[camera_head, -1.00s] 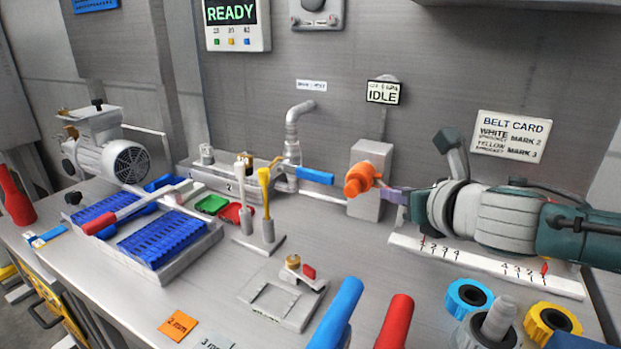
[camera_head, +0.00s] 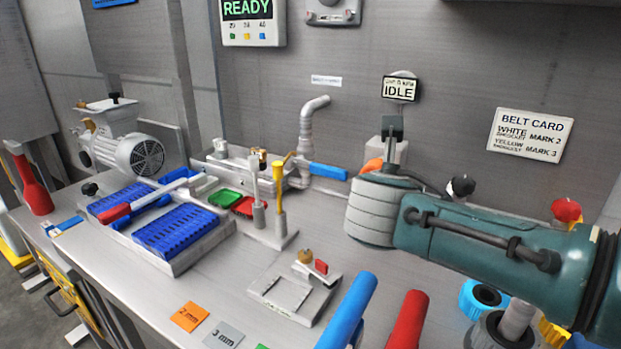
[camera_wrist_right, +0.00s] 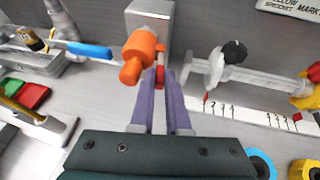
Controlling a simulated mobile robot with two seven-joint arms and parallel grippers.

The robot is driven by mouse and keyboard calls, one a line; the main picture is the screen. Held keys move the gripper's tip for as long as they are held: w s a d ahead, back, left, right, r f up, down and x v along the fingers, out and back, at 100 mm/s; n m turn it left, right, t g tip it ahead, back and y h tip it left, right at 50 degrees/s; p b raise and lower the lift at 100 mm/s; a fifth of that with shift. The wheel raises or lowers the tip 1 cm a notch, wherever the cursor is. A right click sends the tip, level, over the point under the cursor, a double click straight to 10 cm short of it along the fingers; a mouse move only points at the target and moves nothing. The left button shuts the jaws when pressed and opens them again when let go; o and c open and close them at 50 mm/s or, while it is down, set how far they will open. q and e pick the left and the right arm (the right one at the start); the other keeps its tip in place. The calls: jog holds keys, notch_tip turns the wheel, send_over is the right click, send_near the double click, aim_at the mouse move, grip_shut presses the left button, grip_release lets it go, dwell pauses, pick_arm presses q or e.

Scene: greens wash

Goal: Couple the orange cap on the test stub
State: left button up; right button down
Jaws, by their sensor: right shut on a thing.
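The orange cap (camera_wrist_right: 138,55) sits against the front of the grey block (camera_wrist_right: 151,12) at the back of the bench; any stub behind it is hidden. In the head view only a sliver of the cap (camera_head: 372,165) shows past my right wrist, with the block (camera_head: 399,153) behind. My right gripper (camera_wrist_right: 161,80) points at the cap's right side. Its purple fingers are shut on a small red lever (camera_wrist_right: 160,73) beside the cap. Whether the cap is fully seated I cannot tell. My left gripper is not in view.
A blue-handled pipe (camera_head: 328,171) stands left of the block. A numbered rail (camera_wrist_right: 245,115) with a black knob (camera_wrist_right: 235,51) lies to the right. A grey fixture (camera_head: 292,298) sits mid-bench.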

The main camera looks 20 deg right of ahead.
dwell(0.3)
jog(key=c, duration=1)
grip_release()
jog(key=shift+o, duration=0.6)
